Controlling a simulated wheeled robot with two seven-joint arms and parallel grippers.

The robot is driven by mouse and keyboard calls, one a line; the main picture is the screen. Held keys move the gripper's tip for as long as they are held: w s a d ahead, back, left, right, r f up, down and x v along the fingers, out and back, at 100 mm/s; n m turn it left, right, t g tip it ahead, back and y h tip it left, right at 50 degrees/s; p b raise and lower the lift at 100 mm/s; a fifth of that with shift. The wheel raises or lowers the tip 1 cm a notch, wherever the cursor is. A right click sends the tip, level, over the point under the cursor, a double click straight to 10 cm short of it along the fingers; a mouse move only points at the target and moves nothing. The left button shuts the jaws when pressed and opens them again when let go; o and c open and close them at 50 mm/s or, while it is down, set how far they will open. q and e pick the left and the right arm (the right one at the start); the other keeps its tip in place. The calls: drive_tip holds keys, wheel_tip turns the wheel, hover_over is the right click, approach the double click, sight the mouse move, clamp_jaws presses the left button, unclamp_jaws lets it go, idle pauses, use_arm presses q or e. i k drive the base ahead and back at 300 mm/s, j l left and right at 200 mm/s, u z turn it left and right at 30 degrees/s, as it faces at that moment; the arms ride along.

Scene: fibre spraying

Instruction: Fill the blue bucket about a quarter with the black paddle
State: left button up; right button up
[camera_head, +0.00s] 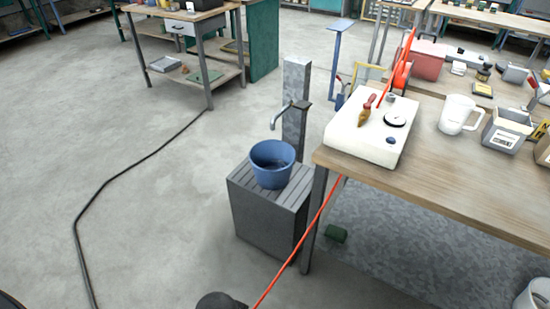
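The blue bucket (272,165) stands upright on a grey slatted stand (268,208), left of the wooden workbench. Its open mouth faces up, and the inside looks dark blue. I cannot tell whether there is any water in it. A grey metal post (296,100) rises behind the bucket and carries a curved tap spout (281,114) that ends above the bucket's rim. A small dark paddle (304,105) sits at the top of the spout, close to the post. No stream from the spout is visible. Neither of my grippers is in view.
The wooden workbench (455,190) holds a white box (368,130), a white mug (457,113) and grey containers (506,130). A red hose (318,218) runs down beside the stand. A black cable (130,170) crosses the floor. The floor left of the stand is clear.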

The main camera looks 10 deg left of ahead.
sight(301, 105)
drive_tip(key=j+z, duration=0.1)
drive_tip(key=z, duration=0.65)
drive_tip(key=j+z, duration=0.3)
drive_tip(key=j, duration=0.25)
drive_tip(key=j+z, duration=0.35)
drive_tip(key=j, duration=0.2)
drive_tip(key=k+j+z, duration=0.15)
drive_tip(key=j+z, duration=0.15)
drive_tip(key=j, duration=0.5)
drive_tip(key=k+j, duration=0.15)
drive_tip(key=j, duration=0.1)
